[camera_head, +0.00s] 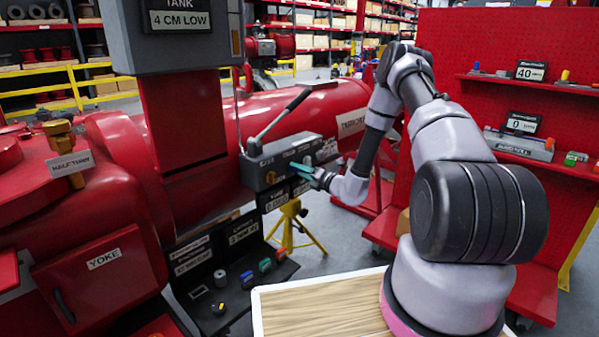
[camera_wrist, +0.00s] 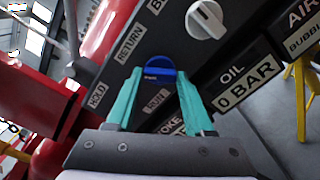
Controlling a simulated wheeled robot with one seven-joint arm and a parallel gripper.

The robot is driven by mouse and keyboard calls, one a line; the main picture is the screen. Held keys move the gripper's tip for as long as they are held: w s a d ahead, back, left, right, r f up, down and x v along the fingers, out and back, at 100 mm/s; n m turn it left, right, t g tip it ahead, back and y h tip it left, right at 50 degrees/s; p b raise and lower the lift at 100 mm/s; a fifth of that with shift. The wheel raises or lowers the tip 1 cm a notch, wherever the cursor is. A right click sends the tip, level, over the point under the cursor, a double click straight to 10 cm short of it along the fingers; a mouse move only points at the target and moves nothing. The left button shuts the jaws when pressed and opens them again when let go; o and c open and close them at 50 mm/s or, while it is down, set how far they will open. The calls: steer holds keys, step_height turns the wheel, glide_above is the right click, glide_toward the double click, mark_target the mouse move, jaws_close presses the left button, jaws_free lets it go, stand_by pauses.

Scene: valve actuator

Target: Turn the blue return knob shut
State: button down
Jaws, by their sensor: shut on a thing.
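The blue return knob (camera_wrist: 160,68) is on the dark face of the control box, near the labels RETURN, HOLD and RUN. My gripper (camera_wrist: 159,75) has its two teal fingers on either side of the knob, shut on it. The bar of the knob lies roughly across the picture between the fingertips. In the head view my gripper (camera_head: 303,169) is at the front face of the grey control box (camera_head: 283,160), and I cannot make out the blue knob there.
A white knob (camera_wrist: 205,19) sits close by on the same panel. A long lever (camera_head: 282,118) rises from the control box. Below are an OIL 0 BAR plate (camera_wrist: 246,84) and a yellow stand (camera_head: 290,226). A red pegboard (camera_head: 500,45) with shelves stands at right.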

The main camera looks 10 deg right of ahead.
steer(key=m, duration=0.5)
steer(key=shift+m, duration=0.3)
stand_by(0.4)
steer(key=shift+c, duration=1.4)
jaws_free()
steer(key=shift+s+d, duration=0.1)
steer(key=v, duration=1)
steer(key=shift+s+d, duration=0.15)
steer(key=shift+s, duration=0.1)
